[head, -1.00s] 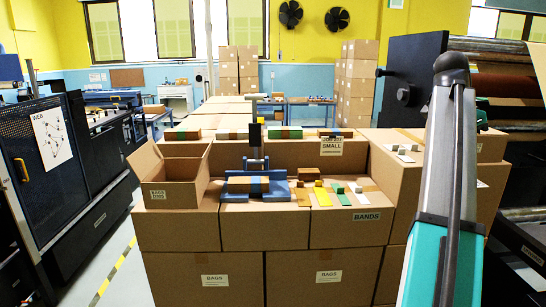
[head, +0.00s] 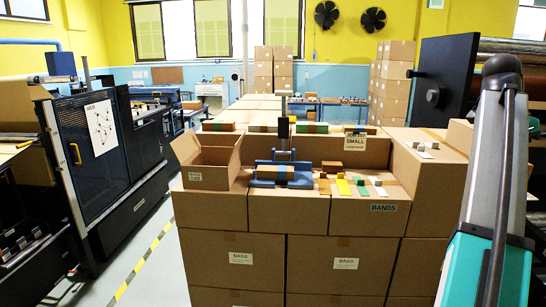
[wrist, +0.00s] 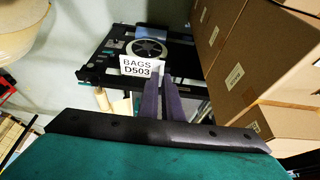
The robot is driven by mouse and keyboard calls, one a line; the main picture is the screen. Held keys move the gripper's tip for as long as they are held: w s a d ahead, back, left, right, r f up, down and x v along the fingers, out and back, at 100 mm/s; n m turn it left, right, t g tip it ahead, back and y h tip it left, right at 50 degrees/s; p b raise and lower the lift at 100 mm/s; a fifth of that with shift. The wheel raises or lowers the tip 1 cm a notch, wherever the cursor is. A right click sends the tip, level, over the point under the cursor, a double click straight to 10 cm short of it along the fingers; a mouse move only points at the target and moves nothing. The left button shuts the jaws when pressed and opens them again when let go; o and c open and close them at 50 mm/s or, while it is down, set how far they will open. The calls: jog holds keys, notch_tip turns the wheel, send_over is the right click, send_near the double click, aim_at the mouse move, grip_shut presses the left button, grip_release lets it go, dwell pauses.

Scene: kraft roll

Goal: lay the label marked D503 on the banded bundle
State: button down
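The label marked BAGS D503 (wrist: 141,68), a white card with black print, is at the tips of my gripper (wrist: 160,76) in the wrist view. The two grey-purple fingers are close together and appear shut on the label's right part. My gripper and the label are not visible in the head view, and the bundle is not visible in the wrist view.
An open carton (head: 215,178) stands left of the blue holder. Coloured strips with small blocks (head: 343,186) lie to its right, above the BANDS sign (head: 384,208). A sign reading SMALL (head: 355,143) stands behind. A dark machine (head: 100,130) is at the left; floor shows beside it.

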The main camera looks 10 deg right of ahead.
jog(key=shift+s, duration=0.2)
jog(key=shift+s+a, duration=0.1)
jog(key=shift+a, duration=0.05)
jog(key=w+a+f+n+t+b, duration=0.1)
jog(key=w+a+f+n, duration=0.2)
jog(key=w+a+f, duration=0.7)
jog(key=w+a+f+n+t+b, duration=0.1)
jog(key=w+a+f+n, duration=0.35)
jog(key=w+a, duration=0.8)
jog(key=w+a+f+n+t+y, duration=0.1)
jog(key=a+f+n, duration=0.3)
jog(key=a, duration=0.6)
jog(key=w+a+f+n+t+y, duration=0.1)
jog(key=a+f+n, duration=0.4)
jog(key=a, duration=0.5)
jog(key=w+a+f+n+t+y, duration=0.2)
jog(key=a+f+n, duration=0.3)
jog(key=a+f, duration=0.3)
jog(key=w+a+b, duration=0.1)
jog(key=a, duration=0.2)
jog(key=shift+f, duration=0.2)
